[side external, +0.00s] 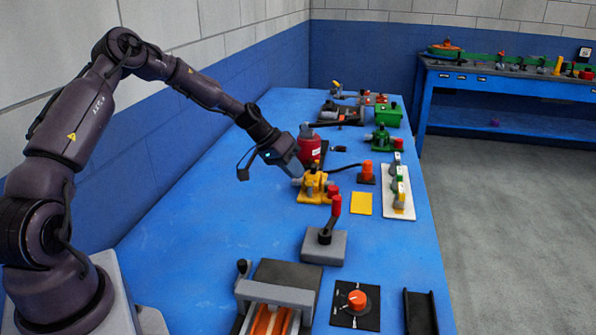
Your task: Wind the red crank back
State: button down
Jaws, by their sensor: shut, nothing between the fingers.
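The red crank has a red grip (335,204) on a dark arm that stands up from a grey block base (325,248), near the middle of the blue table. The grip leans slightly right of the base. My gripper (297,172) is shut and empty. It points down and to the right, above and left of the crank grip and apart from it in the picture. Its fingertips are small here and overlap the edge of a yellow valve-like part (314,188).
A red canister (310,149) stands behind my gripper. An orange-knobbed part (366,172), a yellow plate (361,204) and a white switch panel (398,197) lie to the right. A red dial (356,299) and grey vise-like device (275,292) are in front. The table's left side is clear.

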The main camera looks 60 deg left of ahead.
aim_at(339, 197)
jog(key=x, duration=0.7)
jog(key=shift+w+d+f, duration=0.15)
jog(key=shift+f, duration=0.1)
jog(key=shift+w+d+r, duration=0.1)
jog(key=shift+w+d, duration=0.15)
jog(key=shift+d, duration=0.65)
jog(key=shift+w+d+r, duration=0.1)
jog(key=shift+w+d, duration=0.15)
jog(key=shift+d, duration=0.6)
jog(key=shift+w+d+m+h, duration=0.25)
jog(key=shift+w+m+h, duration=0.05)
jog(key=shift+m, duration=0.2)
jog(key=w+d+m+g, duration=0.1)
jog(key=w+d+m+g+h, duration=0.1)
jog(key=m, duration=0.1)
jog(key=shift+d+m+h, duration=0.1)
jog(key=shift+m+h, duration=0.2)
jog(key=d+m+g+h, duration=0.1)
jog(key=d+m+g, duration=0.2)
jog(key=d+m, duration=0.2)
jog(key=d, duration=0.3)
jog(key=shift+w, duration=0.3)
jog(key=shift+d, duration=0.2)
